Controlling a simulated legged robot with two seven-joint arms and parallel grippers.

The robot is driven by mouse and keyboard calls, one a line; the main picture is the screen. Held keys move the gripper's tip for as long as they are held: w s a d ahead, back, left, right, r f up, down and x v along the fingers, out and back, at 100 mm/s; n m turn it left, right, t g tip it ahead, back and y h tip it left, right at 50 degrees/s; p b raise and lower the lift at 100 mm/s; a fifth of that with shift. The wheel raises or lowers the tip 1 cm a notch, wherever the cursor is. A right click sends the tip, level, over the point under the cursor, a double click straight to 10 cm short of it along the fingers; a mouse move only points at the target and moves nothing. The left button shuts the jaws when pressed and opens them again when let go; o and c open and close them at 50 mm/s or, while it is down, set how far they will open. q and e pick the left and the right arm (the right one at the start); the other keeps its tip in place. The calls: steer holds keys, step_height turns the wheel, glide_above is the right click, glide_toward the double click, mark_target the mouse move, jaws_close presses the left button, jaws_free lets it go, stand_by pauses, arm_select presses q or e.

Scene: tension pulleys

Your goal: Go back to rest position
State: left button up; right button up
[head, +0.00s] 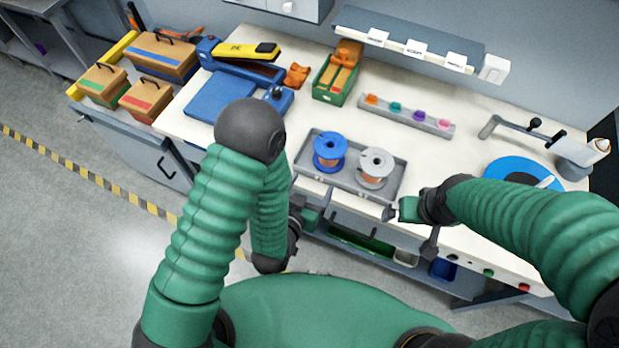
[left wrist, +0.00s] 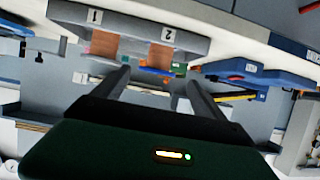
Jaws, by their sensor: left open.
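My left gripper (head: 327,196) is just in front of the grey tray (head: 394,187) at the bench's front edge; its forearm hangs down from a raised elbow. In the left wrist view its two fingers (left wrist: 157,82) are apart with nothing between them. My right gripper (head: 390,212) is at the bench edge below the tray's right corner, pointing left; its jaw gap is too small to tell. A blue spool (head: 329,150) and a grey spool (head: 375,165), both with copper wire, stand in the tray. The left wrist view shows the tray's edge (left wrist: 130,22) with labels 1 and 2.
A blue machine (head: 222,97) and a green bin (head: 333,82) stand at the back left. A strip with several coloured pegs (head: 407,117) lies behind the tray. A blue disc (head: 520,172) and a crank device (head: 575,165) are at the right. Open floor (head: 60,230) is at the left.

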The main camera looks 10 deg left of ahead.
arm_select(q)
steer(key=shift+s+a+r, duration=0.1)
steer(key=shift+s, duration=0.25)
arm_select(e)
steer(key=shift+r, duration=0.6)
